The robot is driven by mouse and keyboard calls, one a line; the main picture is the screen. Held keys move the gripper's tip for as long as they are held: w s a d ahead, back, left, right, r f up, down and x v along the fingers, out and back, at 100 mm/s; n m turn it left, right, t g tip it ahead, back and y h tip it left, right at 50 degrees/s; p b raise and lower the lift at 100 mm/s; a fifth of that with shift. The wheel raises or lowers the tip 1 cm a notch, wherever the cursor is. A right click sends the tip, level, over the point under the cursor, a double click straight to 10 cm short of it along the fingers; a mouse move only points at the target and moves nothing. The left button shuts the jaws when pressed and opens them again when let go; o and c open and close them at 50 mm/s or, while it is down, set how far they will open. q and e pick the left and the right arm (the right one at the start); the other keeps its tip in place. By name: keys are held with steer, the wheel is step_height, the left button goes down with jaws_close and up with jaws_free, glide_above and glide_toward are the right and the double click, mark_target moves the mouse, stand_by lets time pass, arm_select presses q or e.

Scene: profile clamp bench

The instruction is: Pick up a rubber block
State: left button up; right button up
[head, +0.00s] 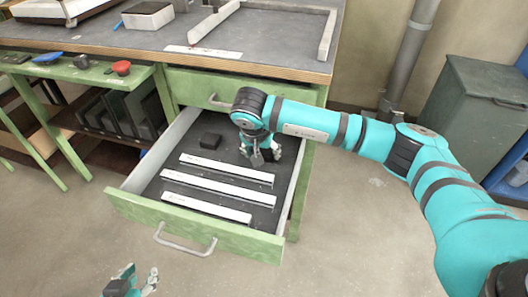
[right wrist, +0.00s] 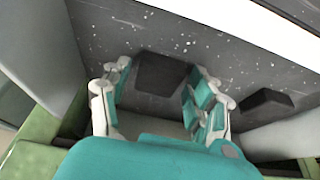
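One black rubber block (head: 210,141) lies on the dark floor of the open drawer (head: 190,226), near its back. It is probably the block (right wrist: 265,103) at the right of the right wrist view. Another black block (right wrist: 162,74) shows there between the fingers of my right gripper (right wrist: 160,84). The fingers are apart, one on each side of this block; I cannot tell whether either touches it. In the head view my right gripper (head: 262,155) is down in the drawer's right part and hides this block. My left gripper (head: 138,277) is open and empty at the bottom left.
Several white profiles (head: 219,194) lie across the drawer in front of the blocks. The drawer's side walls rise close to my right gripper. The grey-topped workbench (head: 262,40) stands above and behind. Clamps, including a red-handled one (head: 121,67), lie on the green side shelf.

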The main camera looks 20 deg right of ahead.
steer(key=c, duration=0.8)
steer(key=shift+c, duration=0.2)
steer(key=shift+r, duration=0.15)
